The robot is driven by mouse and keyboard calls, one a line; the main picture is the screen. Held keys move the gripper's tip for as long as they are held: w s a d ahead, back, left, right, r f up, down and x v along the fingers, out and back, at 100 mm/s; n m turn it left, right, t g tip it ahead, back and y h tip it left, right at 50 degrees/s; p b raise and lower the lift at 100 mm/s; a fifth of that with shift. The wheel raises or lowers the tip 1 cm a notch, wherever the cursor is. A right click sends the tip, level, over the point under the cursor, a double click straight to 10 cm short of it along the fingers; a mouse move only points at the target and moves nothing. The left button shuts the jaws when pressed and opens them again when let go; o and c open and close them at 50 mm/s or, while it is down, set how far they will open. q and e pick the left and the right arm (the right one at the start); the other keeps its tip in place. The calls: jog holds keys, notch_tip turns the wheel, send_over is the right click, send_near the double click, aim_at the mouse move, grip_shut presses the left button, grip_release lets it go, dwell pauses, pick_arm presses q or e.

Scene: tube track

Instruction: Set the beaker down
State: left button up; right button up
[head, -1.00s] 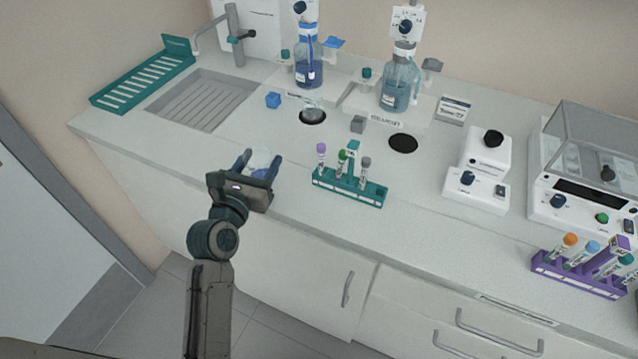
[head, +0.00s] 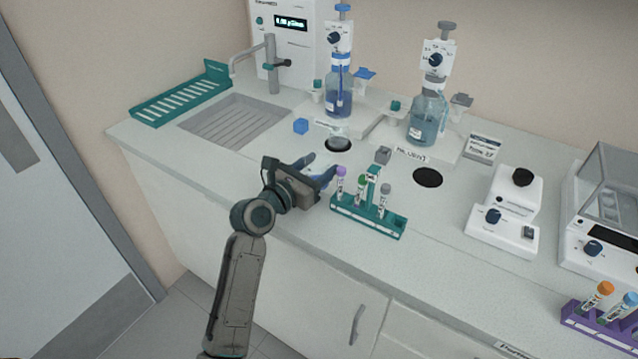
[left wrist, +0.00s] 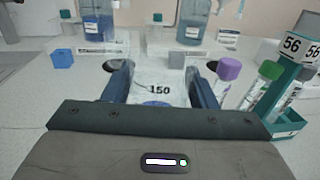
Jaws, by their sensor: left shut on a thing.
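The beaker (left wrist: 158,88) is clear, with a "150" marking, and stands between the fingers of my left gripper in the left wrist view. My left gripper (head: 314,169) is shut on it, over the counter just left of the teal tube rack (head: 368,216). In the head view the gripper mostly hides the beaker, and I cannot tell whether its base touches the counter. My right gripper is not in view.
A second black disc (head: 428,178) lies bare beside the diluent sign (head: 411,156). A blue cube (head: 300,126) and a grey cube (head: 383,155) sit nearby. The purple-capped tube (left wrist: 228,82) stands close to the right finger.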

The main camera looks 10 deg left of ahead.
pick_arm(q)
jog(key=shift+f, duration=1.95)
jog(key=shift+f, duration=0.1)
jog(key=o, duration=0.7)
